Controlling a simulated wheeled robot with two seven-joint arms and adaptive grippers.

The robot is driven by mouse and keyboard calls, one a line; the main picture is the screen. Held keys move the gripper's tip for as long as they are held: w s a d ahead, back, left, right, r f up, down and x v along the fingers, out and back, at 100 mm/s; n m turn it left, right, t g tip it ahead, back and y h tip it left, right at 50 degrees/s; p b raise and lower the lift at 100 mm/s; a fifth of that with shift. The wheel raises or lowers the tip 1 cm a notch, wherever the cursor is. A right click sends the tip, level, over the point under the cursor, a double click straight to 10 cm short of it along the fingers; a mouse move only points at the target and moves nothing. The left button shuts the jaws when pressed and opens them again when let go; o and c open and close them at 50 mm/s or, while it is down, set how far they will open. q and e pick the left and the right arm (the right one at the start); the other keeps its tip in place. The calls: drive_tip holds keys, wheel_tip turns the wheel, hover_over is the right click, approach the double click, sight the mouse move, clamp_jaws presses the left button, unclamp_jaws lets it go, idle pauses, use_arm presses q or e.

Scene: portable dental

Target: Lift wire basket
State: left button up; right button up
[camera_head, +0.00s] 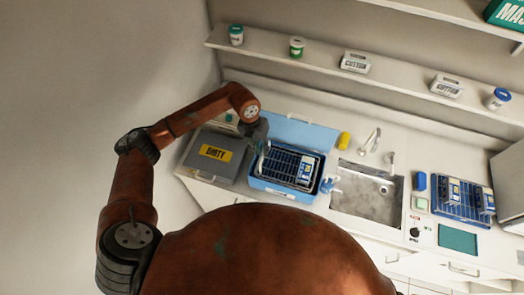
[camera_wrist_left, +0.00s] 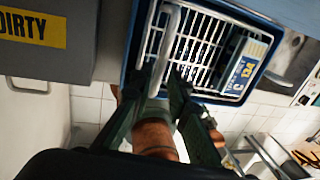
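The wire basket (camera_head: 284,163) sits in an open blue box (camera_head: 271,187) on the counter, with a blue-and-white labelled pack (camera_head: 306,168) at its right end. In the left wrist view the wire basket (camera_wrist_left: 205,45) fills the upper middle, with its pale handle (camera_wrist_left: 170,35) running down toward the fingers. My left gripper (camera_head: 262,146) is at the left end of the basket. In the left wrist view my left gripper (camera_wrist_left: 163,78) has its fingers apart, one on either side of the handle. Contact with the handle cannot be made out. My right gripper is not in view.
A grey box with a yellow DIRTY label (camera_head: 215,153) stands left of the blue box. A sink (camera_head: 368,193) and a yellow bottle (camera_head: 344,140) are to the right. Another blue rack (camera_head: 458,203) is farther right. A shelf (camera_head: 325,60) with cups and cotton boxes runs behind.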

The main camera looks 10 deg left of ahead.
use_arm(q)
wheel_tip(320, 180, up, 11)
drive_tip(key=a, duration=0.2)
drive_tip(key=shift+f, duration=0.2)
